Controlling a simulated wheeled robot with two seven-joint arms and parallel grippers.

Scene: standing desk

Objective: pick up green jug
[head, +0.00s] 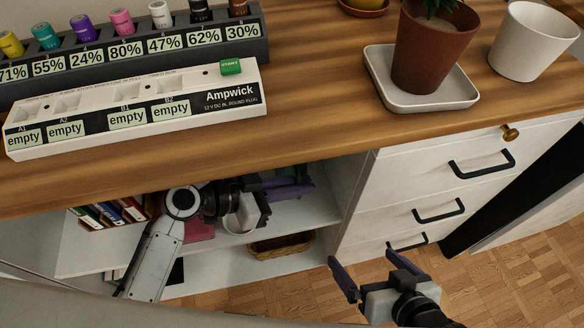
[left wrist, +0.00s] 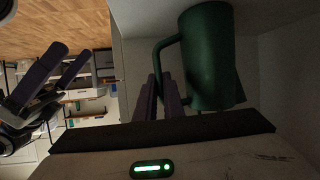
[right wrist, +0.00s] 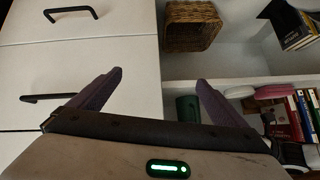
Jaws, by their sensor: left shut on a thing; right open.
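The green jug (left wrist: 208,60) is in the left wrist view, inside a white shelf compartment, with its handle (left wrist: 161,62) toward the left. My left gripper (left wrist: 162,85) is shut on the jug at its handle. In the head view my left gripper (head: 290,187) reaches into the open shelf under the desktop, and the jug is hidden there. A green shape (right wrist: 187,107), likely the jug, shows in the right wrist view beside a finger. My right gripper (right wrist: 155,88) is open and empty in front of the drawers; it also shows in the head view (head: 366,262).
The desktop (head: 320,110) overhangs the shelf and carries a battery charger (head: 140,115) and a potted plant (head: 430,50). Drawers with black handles (head: 440,210) stand right of the shelf. Books (head: 115,210) and a wicker basket (head: 280,247) are in the shelves.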

